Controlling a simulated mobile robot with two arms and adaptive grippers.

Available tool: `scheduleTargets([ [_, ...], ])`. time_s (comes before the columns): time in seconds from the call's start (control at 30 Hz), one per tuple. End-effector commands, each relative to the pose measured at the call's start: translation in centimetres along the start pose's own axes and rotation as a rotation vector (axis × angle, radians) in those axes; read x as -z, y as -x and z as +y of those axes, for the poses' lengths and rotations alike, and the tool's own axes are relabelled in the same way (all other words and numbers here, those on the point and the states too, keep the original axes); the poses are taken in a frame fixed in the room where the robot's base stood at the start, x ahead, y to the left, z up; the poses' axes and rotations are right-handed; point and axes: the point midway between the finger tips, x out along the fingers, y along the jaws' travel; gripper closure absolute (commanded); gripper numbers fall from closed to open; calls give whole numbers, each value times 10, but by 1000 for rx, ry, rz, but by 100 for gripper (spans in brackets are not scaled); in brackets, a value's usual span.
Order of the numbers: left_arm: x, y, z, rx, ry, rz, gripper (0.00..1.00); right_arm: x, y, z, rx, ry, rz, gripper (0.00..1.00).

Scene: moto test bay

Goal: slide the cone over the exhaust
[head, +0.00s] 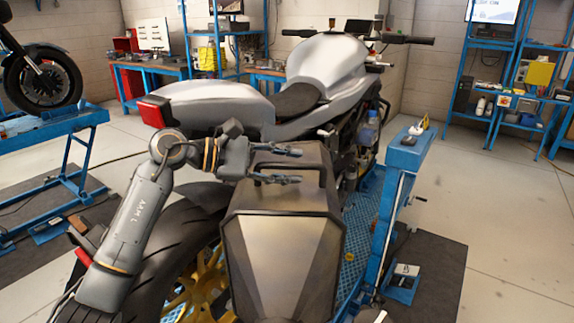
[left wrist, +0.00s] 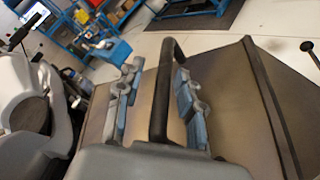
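My left gripper (head: 287,165) is open above a large grey, faceted case with a black frame (head: 280,255), beside the motorcycle's rear wheel. In the left wrist view the fingers (left wrist: 158,100) stand on either side of the case's black handle (left wrist: 165,85), with a gap on both sides. The handle also shows in the head view (head: 322,165). I cannot make out a cone in either view. The exhaust cannot be made out either; the case covers that side of the motorcycle. My right gripper is not clearly seen.
The silver motorcycle (head: 325,58) stands on a blue lift. A blue post (head: 405,150) with small items on top rises right of the case. Another lift with a wheel (head: 42,85) is at left. Shelves (head: 490,75) stand at back right. The floor at right is mostly clear.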

Motion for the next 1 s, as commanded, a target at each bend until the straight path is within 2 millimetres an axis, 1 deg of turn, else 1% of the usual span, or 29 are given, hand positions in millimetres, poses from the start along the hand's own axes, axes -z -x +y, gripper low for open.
scheduleTargets([
  [0.03, 0, 1, 0, 1, 0, 0, 63, 6, 0, 2, -3, 1, 9, 66],
  [0.17, 1, 12, 0, 0, 0, 1, 63, 4, 0, 2, -3, 1, 6, 66],
  [0.27, 1, 30, 0, -1, -1, 4, 63, 3, 0, 2, -2, 1, 5, 66],
  [0.5, 1, 82, 0, -2, 0, 5, 63, 2, 0, 2, -2, 1, 4, 66],
  [0.6, 1, 99, 0, -1, -1, 4, 63, 2, 0, 2, -2, 0, 3, 66],
  [0.7, 1, 112, 0, -2, 0, 3, 63, 2, 0, 2, -2, 0, 3, 66],
  [0.83, 0, 120, 0, -1, 0, 1, 63, 2, 0, 2, -2, 0, 3, 66],
  [1.0, 0, 122, 0, -1, 0, 1, 63, 2, 0, 1, -2, 0, 3, 66],
])
